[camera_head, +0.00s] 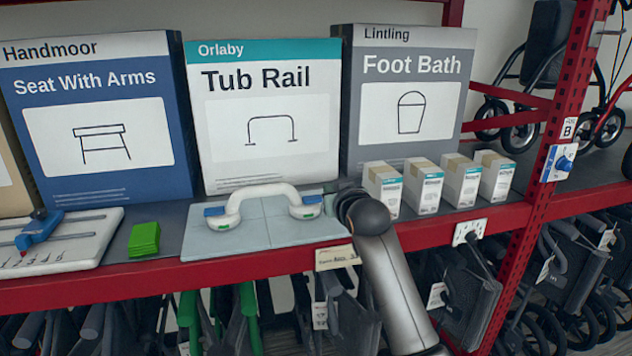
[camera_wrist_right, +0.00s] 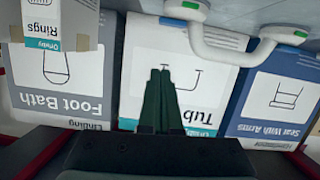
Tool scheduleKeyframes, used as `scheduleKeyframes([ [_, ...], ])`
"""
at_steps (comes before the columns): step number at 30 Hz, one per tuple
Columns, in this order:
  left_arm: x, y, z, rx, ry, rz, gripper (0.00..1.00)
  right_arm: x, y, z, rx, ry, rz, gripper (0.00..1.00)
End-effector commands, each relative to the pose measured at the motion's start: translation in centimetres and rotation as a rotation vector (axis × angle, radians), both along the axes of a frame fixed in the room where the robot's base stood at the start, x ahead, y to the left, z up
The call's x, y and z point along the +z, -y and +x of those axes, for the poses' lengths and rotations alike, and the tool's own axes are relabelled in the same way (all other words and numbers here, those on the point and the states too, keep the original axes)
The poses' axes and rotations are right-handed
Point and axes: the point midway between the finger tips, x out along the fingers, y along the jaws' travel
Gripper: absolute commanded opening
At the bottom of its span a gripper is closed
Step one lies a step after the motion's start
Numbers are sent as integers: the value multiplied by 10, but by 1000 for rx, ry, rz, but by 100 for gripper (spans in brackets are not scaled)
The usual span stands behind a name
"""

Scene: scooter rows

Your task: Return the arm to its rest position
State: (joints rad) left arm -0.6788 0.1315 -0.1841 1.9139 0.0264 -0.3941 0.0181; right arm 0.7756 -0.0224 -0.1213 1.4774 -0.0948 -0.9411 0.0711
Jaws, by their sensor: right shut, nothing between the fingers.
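My right arm rises from the bottom of the head view, its dark wrist end (camera_head: 347,197) over the shelf edge, just right of the white grab rail. In the right wrist view, which is upside down, the right gripper's two green-black fingers (camera_wrist_right: 160,74) are together with nothing between them. They show in front of the Tub Rail box (camera_wrist_right: 205,95); I cannot tell the gap. In the head view my own arm hides most of the right gripper. My left gripper is in neither view.
The white grab rail (camera_head: 268,205) sits on a pale tiled board (camera_head: 265,238). Seat With Arms (camera_head: 95,115), Tub Rail (camera_head: 268,110) and Foot Bath (camera_head: 405,95) boxes stand behind. Several small cartons (camera_head: 459,181) are right, a green block (camera_head: 144,239) left. A red shelf edge (camera_head: 150,284) runs in front.

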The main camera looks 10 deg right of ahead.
Motion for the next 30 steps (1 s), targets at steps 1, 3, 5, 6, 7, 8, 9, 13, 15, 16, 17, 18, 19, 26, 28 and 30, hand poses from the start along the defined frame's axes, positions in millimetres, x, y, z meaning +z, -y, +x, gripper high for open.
scheduleKeyframes([
  [1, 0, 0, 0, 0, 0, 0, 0, -13, 1, -5, -2, -21, -1, 0],
  [3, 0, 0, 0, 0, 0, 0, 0, -36, 4, -16, -2, -60, -2, 0],
  [5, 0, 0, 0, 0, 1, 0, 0, -63, 6, -31, -4, -109, -4, 0],
  [6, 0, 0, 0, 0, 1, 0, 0, -85, 8, -45, -4, -149, -5, 0],
  [7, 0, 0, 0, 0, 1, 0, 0, -100, 10, -56, -5, -180, -6, 0],
  [8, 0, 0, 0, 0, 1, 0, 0, -117, 11, -68, -4, -212, -8, 0],
  [9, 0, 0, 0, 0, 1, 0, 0, -137, 13, -85, -4, -255, -11, 0],
  [13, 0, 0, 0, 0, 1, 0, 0, -195, 18, -146, -2, -395, -19, 0],
  [15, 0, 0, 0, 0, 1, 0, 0, -222, 20, -182, 2, -471, -24, 0],
  [16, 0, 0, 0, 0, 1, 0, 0, -232, 21, -197, 6, -502, -25, 0],
  [17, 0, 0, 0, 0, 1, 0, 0, -242, 22, -214, 8, -536, -28, 0],
  [18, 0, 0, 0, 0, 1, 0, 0, -253, 23, -236, 11, -578, -31, 0],
  [19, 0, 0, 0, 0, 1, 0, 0, -261, 23, -252, 14, -610, -34, 0],
  [26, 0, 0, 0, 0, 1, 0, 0, -295, 26, -363, 41, -818, -48, 0],
  [28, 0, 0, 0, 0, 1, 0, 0, -298, 26, -389, 50, -866, -52, 0],
  [30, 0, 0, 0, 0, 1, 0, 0, -300, 26, -412, 57, -910, -53, 0],
])
